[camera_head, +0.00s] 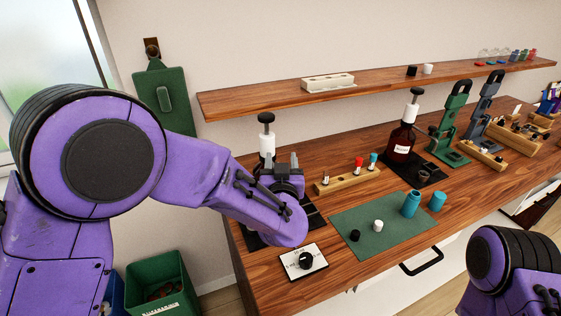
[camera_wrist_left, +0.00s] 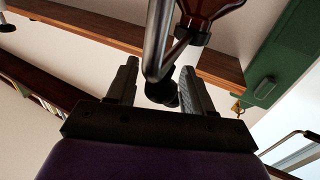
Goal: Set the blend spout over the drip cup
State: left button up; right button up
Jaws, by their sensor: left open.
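My left gripper (camera_head: 283,165) is in front of a pump bottle with a black knob (camera_head: 266,118) and a pale neck (camera_head: 266,144); it hides most of the bottle. In the left wrist view, my open fingers (camera_wrist_left: 160,82) stand on either side of a bent metal spout (camera_wrist_left: 158,40) and a dark knob. The spout joins the black collar of an amber bottle (camera_wrist_left: 207,10). The fingers do not visibly close on it. A black mat (camera_head: 255,238) lies under the gripper; any drip cup there is hidden. Only part of my right arm shows, not its gripper.
A second amber pump bottle (camera_head: 400,140) stands on another black mat with a small dark cup (camera_head: 424,177). A wooden vial rack (camera_head: 347,181), a green mat (camera_head: 370,228) with teal containers, and a white dial plate (camera_head: 303,262) lie near. A shelf (camera_head: 375,86) runs above.

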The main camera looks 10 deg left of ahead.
pick_arm(q)
jog(key=b+v, duration=0.2)
jog(key=v, duration=0.8)
jog(key=shift+s, duration=0.2)
jog(key=shift+s+a, duration=0.1)
jog(key=shift+a, duration=0.05)
